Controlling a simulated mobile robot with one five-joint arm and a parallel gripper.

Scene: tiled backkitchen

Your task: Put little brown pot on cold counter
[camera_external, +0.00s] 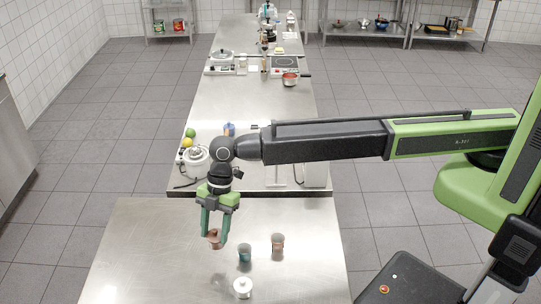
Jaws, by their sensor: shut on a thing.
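My gripper (216,225) points down over the near steel counter (150,250), at its far middle part. It is shut on a little brown pot (214,238), which sits between the green fingers. The pot appears held above the counter, with a faint dark patch on the steel below it. I cannot tell the exact height. No label shows which counter is the cold one.
A teal cup (244,253), a reddish-brown cup (278,242) and a white lidded jar (242,288) stand close right of the pot. A white cooker (195,160) and fruit sit on the farther counter (240,105). The near counter's left side is clear.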

